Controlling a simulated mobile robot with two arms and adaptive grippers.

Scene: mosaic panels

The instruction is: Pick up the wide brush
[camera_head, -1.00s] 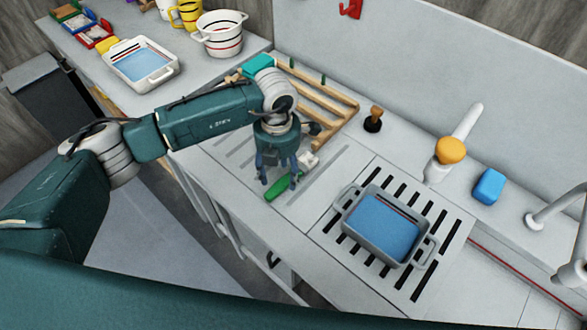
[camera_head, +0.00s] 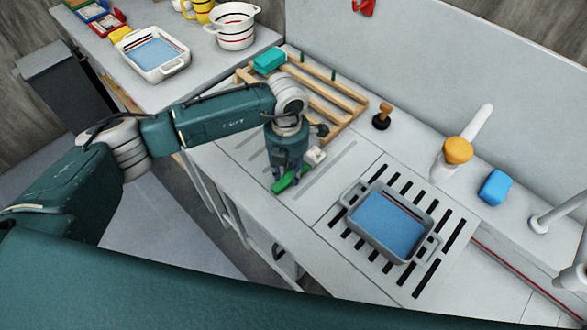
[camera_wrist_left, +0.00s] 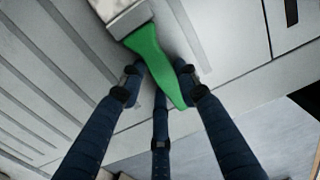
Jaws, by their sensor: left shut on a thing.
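The wide brush (camera_head: 281,185) has a green handle and a pale head, and lies on the grey counter in the head view. My left gripper (camera_head: 288,178) points down over it, its fingers shut on the handle. In the left wrist view the brush (camera_wrist_left: 148,42) shows its green handle running between the dark fingers of my left gripper (camera_wrist_left: 161,76), with the pale head at the top edge. The fingers hide part of the handle in the head view. I cannot tell whether the brush is clear of the counter. My right gripper is not in view.
A wooden rack (camera_head: 322,104) with a teal block (camera_head: 269,60) stands behind the gripper. A grey tray with blue contents (camera_head: 354,226) sits on the slotted drainer to the right. A wooden-handled stamp-like tool (camera_head: 382,115), orange-topped item (camera_head: 458,150) and blue sponge (camera_head: 495,187) stand at the back.

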